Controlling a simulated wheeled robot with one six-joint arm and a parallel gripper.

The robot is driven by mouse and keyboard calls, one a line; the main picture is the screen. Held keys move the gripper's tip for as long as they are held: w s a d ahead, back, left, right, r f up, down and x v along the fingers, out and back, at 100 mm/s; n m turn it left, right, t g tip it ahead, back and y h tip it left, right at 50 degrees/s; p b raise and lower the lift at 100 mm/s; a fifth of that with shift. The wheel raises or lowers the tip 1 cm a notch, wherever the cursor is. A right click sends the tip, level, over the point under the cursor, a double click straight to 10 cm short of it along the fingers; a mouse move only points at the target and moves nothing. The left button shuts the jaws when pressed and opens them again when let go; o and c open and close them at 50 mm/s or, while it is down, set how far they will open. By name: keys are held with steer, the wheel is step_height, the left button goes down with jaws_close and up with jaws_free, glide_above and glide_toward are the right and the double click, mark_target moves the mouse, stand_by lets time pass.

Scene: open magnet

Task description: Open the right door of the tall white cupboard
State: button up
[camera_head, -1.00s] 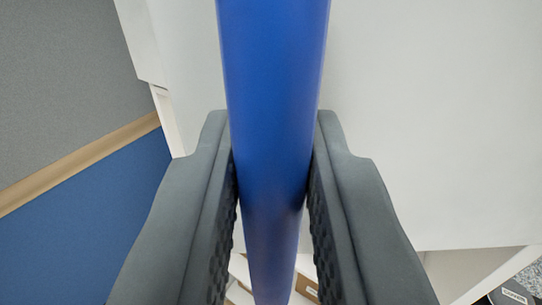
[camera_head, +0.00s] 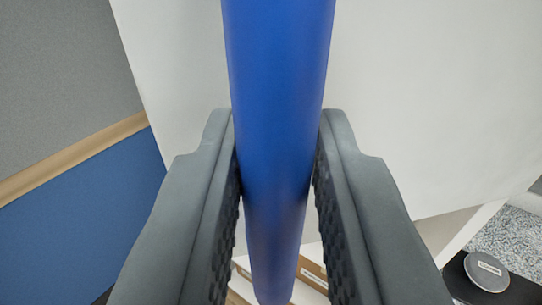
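A long blue bar (camera_head: 278,90), which looks like a door handle, runs from the top of the view down between my fingers. My gripper (camera_head: 278,160) has one dark grey finger on each side of the bar, and both pads appear to press on it. Behind the bar is a plain white panel (camera_head: 430,110), which looks like the cupboard door. Its lower edge slants at the right. Below it, part of the inside shows with brown boxes (camera_head: 312,272) on a white surface. The rest of the cupboard is out of view.
At the lower right a round grey object (camera_head: 486,271) lies on a black surface, beside a speckled floor (camera_head: 510,240). At the left is a grey and blue wall (camera_head: 80,210) with a wooden strip (camera_head: 75,160).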

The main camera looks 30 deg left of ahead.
steer(key=o, duration=0.3)
steer(key=shift+w+d, duration=0.1)
steer(key=shift+d, duration=0.05)
steer(key=v, duration=1.7)
steer(key=shift+d, duration=0.1)
